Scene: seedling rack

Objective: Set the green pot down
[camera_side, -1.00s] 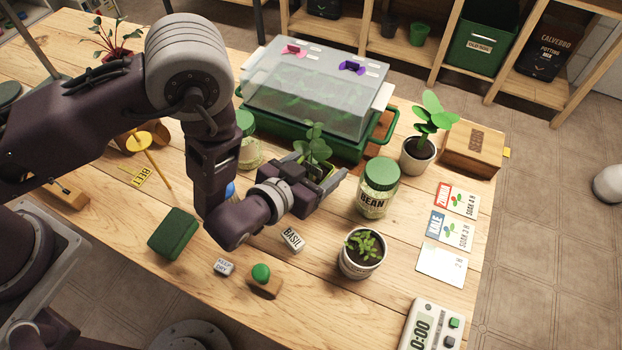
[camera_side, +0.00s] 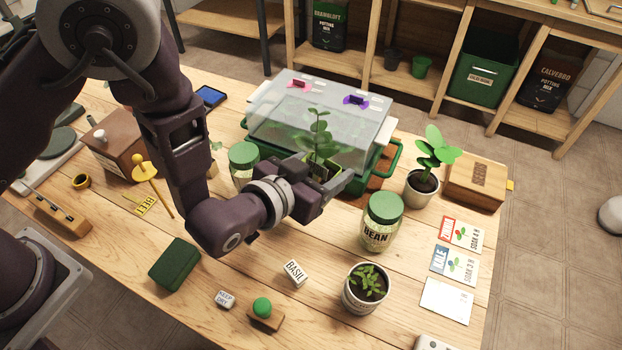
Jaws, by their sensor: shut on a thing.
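My gripper (camera_side: 325,177) is shut on the green pot (camera_side: 321,170), which carries a leafy seedling (camera_side: 317,138). The fingers hide most of the pot, and only a little of its rim and wall shows. The pot looks roughly upright and held above the table, in front of the clear-domed tray. The seedling's leaves overlap the dome in the picture. I cannot tell the exact gap between the pot and the table or tray.
The domed green tray (camera_side: 396,152) stands behind the gripper. A green-lidded jar (camera_side: 243,163) is to its left and the BEAN jar (camera_side: 382,225) to its right. A potted seedling (camera_side: 366,288), BASIL tag (camera_side: 295,273) and green block (camera_side: 175,264) lie in front, with bare wood between.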

